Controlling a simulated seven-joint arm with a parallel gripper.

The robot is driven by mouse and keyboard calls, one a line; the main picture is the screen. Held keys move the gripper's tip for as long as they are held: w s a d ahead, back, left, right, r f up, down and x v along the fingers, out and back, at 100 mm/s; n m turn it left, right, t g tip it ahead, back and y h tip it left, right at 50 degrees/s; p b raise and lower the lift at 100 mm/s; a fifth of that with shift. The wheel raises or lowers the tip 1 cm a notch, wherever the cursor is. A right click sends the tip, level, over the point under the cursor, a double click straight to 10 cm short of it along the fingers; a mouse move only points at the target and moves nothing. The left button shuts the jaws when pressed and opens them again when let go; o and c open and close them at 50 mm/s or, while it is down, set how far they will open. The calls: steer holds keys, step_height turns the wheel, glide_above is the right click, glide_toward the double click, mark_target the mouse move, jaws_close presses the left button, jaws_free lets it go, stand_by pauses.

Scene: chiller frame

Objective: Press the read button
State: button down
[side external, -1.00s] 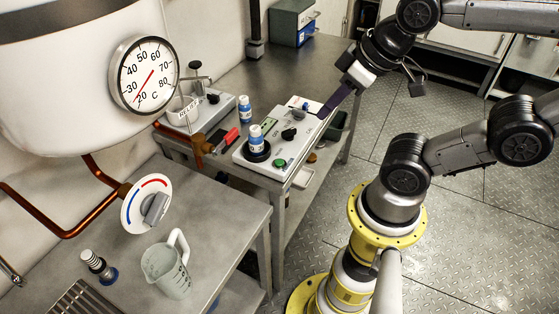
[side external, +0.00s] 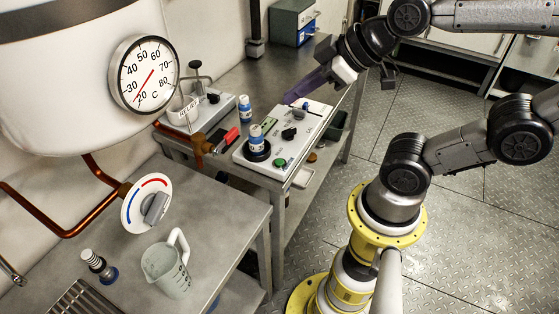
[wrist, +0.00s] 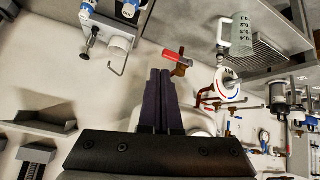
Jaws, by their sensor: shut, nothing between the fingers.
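A white instrument box (side external: 270,172) sits on the far bench. A green round button (side external: 280,162) is on its front part; I cannot read any label by it. A black knob (side external: 289,133) is further back on its top. A blue-capped vial (side external: 256,137) stands in a round black well (side external: 257,153) beside the button. My gripper (side external: 288,99) is shut and empty, its purple fingers reaching down-left over the box's back edge, apart from the button. In the wrist view the shut fingers (wrist: 160,74) point up the picture; the button does not show there.
A second blue-capped vial (side external: 245,108) stands just behind the box. A red-handled valve (side external: 230,135) is to its left, near a grey device with a knob (side external: 208,100). A jug (side external: 166,268) and a dial (side external: 146,204) are at the near bench.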

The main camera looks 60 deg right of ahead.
steer(key=w+n+t, duration=0.1)
steer(key=w, duration=0.3)
steer(key=g+h, duration=0.1)
steer(key=h, duration=0.3)
glide_above(283, 164)
step_height(283, 164, down, 14)
steer(key=shift+f, duration=0.2)
steer(key=shift+f, duration=4.3)
steer(key=shift+f, duration=0.1)
steer(key=shift+f, duration=0.35)
